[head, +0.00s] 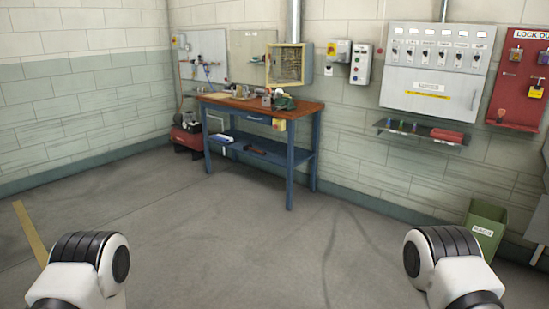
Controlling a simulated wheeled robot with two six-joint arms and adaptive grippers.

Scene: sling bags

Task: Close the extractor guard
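A yellow-framed mesh panel (288,65) on the back wall above the workbench looks like the extractor guard. It sits at the front of a grey-blue housing (308,64), whose side shows to its right. From this distance I cannot tell how far the guard stands open. Only rounded white and black parts of my two arms show, at the bottom left and bottom right. Neither gripper is in view.
A blue workbench (290,160) with a wooden top stands below the panel, holding a green vise (284,102) and small items. A red machine (187,138) is left of it. A green bin (485,225) stands right. The floor (230,240) ahead is clear.

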